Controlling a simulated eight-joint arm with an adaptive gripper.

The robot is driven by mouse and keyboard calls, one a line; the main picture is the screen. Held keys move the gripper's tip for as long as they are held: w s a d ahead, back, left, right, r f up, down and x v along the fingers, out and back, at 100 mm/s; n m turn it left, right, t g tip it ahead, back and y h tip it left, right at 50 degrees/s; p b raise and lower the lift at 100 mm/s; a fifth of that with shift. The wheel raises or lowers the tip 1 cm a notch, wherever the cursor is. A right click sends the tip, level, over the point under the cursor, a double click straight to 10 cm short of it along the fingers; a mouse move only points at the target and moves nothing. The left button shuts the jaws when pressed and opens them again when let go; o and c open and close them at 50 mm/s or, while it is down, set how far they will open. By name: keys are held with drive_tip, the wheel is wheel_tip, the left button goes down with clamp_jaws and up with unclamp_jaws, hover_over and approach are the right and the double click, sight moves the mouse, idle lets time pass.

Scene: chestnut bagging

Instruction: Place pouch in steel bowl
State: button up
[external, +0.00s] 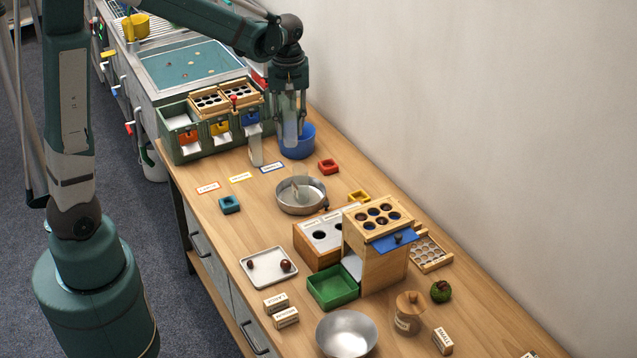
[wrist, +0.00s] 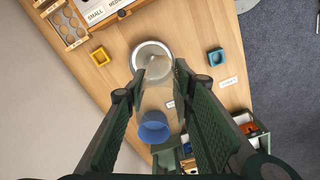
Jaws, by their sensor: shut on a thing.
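My gripper (external: 290,122) is shut on a clear, translucent pouch (wrist: 158,97), held between the fingers in the wrist view. In the external view the gripper hangs over the blue bowl (external: 298,147), which also shows in the wrist view (wrist: 155,130); the pouch is hard to make out there. A shallow round steel bowl (external: 316,207) stands on the table nearer the camera, apart from the gripper; it also shows in the wrist view (wrist: 137,52). Something pale and translucent shows inside it. A second, plain steel bowl (external: 346,337) stands at the bottom edge.
A green dispenser (external: 188,150) with coloured chutes stands left of the gripper, and a pale upright piece (external: 255,150) stands beside it. Red (external: 327,167), yellow (external: 358,196) and teal (external: 229,205) blocks lie around the shallow bowl.

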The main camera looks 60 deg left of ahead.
drive_tip(key=w+d+m, duration=0.1)
drive_tip(key=d+m, duration=0.2)
drive_tip(key=d, duration=1.1)
drive_tip(key=m+p, duration=0.3)
drive_tip(key=m, duration=0.7)
hover_over(345, 349)
wheel_tip(345, 349, down, 11)
drive_tip(key=shift+f, duration=0.15)
drive_tip(key=shift+f+b, duration=3.6)
drive_tip(key=shift+f, duration=3.55)
